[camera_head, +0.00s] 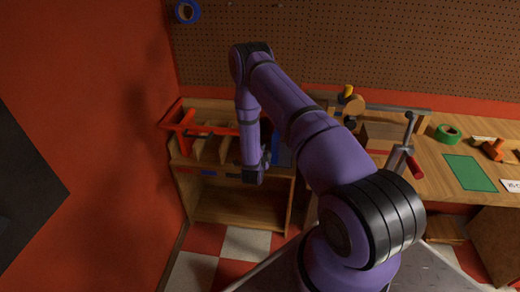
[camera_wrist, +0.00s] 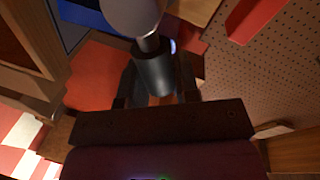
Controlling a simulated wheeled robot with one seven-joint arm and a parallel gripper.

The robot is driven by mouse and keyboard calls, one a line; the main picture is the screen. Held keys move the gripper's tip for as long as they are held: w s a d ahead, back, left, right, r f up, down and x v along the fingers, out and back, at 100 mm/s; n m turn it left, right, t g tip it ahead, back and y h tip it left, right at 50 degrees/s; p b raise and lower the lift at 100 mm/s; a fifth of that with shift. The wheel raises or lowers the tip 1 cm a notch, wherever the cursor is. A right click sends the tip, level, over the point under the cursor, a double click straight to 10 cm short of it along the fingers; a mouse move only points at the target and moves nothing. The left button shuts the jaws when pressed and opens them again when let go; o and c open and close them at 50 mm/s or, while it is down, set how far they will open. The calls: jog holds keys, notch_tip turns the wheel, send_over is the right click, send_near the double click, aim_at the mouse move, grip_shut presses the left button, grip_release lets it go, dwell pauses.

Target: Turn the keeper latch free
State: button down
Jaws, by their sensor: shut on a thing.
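In the wrist view my gripper (camera_wrist: 155,88) has its two dark fingers on either side of a dark cylindrical piece (camera_wrist: 153,72) and is shut on it. A short bright metal neck (camera_wrist: 149,42) joins this piece to a pale grey rounded part (camera_wrist: 130,14), cut off by the top edge. I cannot tell for sure whether this is the keeper latch. In the head view my arm reaches down to the low wooden bench at the left, and the fingers and what they hold are hidden there.
A red frame (camera_head: 183,127) stands on the low wooden bench (camera_head: 240,210), close to the red wall. The workbench to the right holds a clamp with a red handle (camera_head: 415,168), green tape (camera_head: 448,133), a green mat (camera_head: 469,173) and an orange tool (camera_head: 493,149). A pegboard (camera_head: 370,50) is behind.

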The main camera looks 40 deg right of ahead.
jog(key=f+m, duration=0.2)
jog(key=shift+s+d+m+t+y, duration=0.2)
jog(key=shift+s+m+t+y, duration=0.1)
jog(key=shift+m, duration=0.1)
jog(key=shift+f+m, duration=0.6)
jog(key=shift+m, duration=0.3)
jog(key=shift+y, duration=0.3)
jog(key=c, duration=0.9)
grip_release()
jog(key=shift+o, duration=0.2)
jog(key=v, duration=1)
jog(key=shift+s+a, duration=0.25)
jog(key=shift+s, duration=0.1)
